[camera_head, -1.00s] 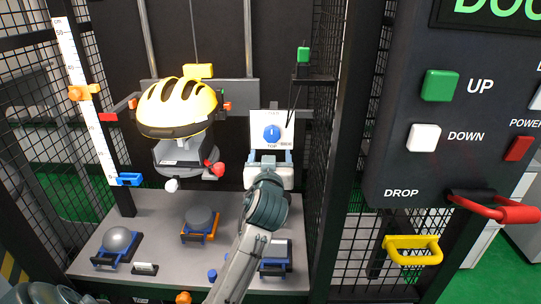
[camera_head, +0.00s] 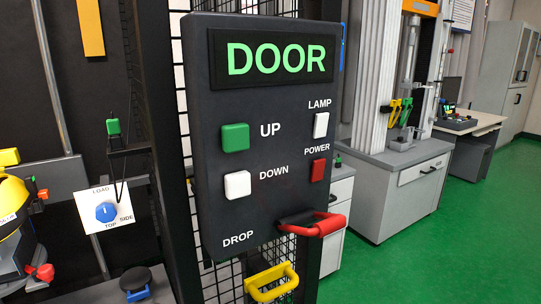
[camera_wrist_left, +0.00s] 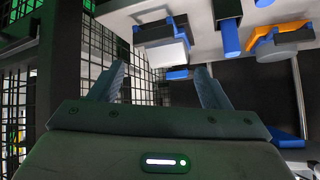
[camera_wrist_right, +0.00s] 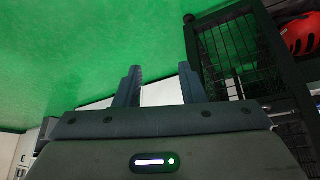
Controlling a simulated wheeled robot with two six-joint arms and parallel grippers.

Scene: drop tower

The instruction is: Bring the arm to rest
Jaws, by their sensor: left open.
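Neither arm shows in the head view. In the left wrist view my left gripper (camera_wrist_left: 160,70) has its two fingers wide apart, with nothing held between them. Beyond its fingertips are a pale block with blue parts (camera_wrist_left: 168,50) and an orange-and-blue fixture (camera_wrist_left: 275,40); I cannot tell the distance. In the right wrist view my right gripper (camera_wrist_right: 160,68) has its fingers apart and empty, with the green floor (camera_wrist_right: 100,45) beyond.
The control panel (camera_head: 270,195) reads DOOR, with a red handle (camera_head: 312,227) and a yellow handle (camera_head: 272,281). A yellow helmet (camera_head: 12,205) shows at the left edge. Black mesh (camera_wrist_right: 235,55) and a red helmet (camera_wrist_right: 300,35) are beside my right gripper. Green floor (camera_head: 460,210) lies open.

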